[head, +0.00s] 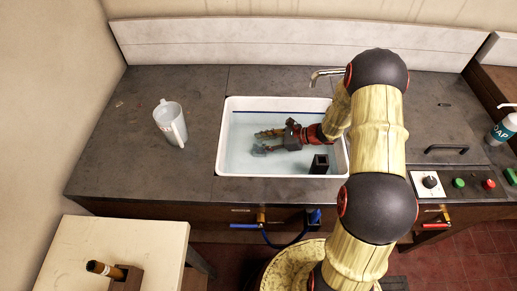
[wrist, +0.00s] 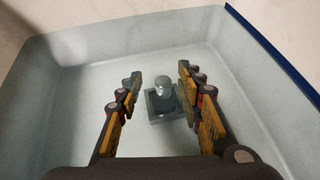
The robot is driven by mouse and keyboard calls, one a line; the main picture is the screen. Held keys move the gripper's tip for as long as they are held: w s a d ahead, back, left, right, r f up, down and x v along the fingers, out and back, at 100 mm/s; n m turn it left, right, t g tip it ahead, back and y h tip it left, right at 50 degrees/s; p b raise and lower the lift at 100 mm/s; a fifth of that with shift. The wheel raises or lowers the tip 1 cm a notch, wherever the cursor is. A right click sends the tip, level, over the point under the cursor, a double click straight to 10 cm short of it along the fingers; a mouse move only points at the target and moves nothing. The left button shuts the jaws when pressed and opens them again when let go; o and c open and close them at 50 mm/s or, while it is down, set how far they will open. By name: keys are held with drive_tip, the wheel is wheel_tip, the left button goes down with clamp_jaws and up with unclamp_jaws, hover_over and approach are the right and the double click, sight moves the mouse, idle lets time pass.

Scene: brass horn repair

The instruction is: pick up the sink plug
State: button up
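The sink plug (wrist: 163,85) is a grey rounded knob above a square grey base. It stands low in the white sink (wrist: 75,50) in the wrist view. My gripper (wrist: 158,76) is open, with one fingertip on each side of the knob in that view. Nothing is seen held, and I cannot tell whether either finger touches the plug. In the head view my gripper (head: 258,142) reaches into the sink (head: 223,160) from the right, fingers pointing left. I cannot make out the plug clearly in the head view.
A dark upright block (head: 320,163) stands in the sink's front right, near my wrist. The tap (head: 325,74) is at the back. A clear jug (head: 170,122) stands on the counter to the left. A soap bottle (head: 502,130) and a control panel (head: 455,184) are at right.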

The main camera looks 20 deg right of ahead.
drive_tip(key=b+x, duration=0.2)
drive_tip(key=x, duration=0.3)
drive_tip(key=shift+w+f, duration=0.1)
drive_tip(key=shift+w, duration=0.15)
drive_tip(key=c, duration=0.3)
clamp_jaws()
